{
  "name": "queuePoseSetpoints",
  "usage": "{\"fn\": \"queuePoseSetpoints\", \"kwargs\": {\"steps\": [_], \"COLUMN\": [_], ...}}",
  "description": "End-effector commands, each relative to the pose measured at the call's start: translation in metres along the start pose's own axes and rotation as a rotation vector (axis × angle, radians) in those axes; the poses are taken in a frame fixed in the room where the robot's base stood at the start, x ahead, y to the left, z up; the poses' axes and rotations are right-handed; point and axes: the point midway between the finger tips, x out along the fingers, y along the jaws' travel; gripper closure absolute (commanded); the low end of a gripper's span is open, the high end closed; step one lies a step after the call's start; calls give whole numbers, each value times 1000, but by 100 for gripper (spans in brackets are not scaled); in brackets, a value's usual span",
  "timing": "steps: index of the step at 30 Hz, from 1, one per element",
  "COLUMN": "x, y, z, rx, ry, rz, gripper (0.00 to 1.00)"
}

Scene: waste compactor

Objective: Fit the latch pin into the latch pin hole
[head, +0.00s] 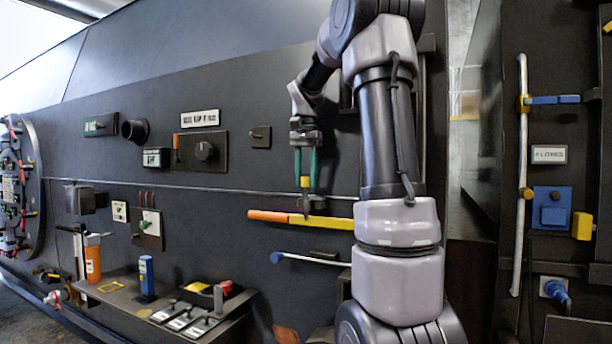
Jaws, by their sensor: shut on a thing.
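My gripper (305,178) points down in front of the dark wall panel, its two green fingers on either side of a small yellow-topped pin. It is shut on this pin, which I take to be the latch pin (305,184). The pin's thin dark shank hangs upright and its lower end overlaps an orange and yellow bar (275,216). I cannot tell whether the shank touches the bar or is in front of it. A small dark bracket (317,201) shows just right of the pin. The latch pin hole cannot be made out.
A blue-ended rod (305,259) runs below the bar. A dark panel with a round knob (205,151) is to the left. A shelf (120,289) with a blue block (147,275) juts out at lower left. My arm hides the wall on the right.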

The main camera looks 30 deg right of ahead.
Motion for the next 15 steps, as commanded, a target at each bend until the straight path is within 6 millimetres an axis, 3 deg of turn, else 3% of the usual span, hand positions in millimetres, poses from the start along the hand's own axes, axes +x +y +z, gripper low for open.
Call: {"fn": "queuePoseSetpoints", "kwargs": {"steps": [15], "x": [11], "y": [0], "z": [0], "rx": [-1], "ry": [0], "rz": [1], "gripper": [100]}}
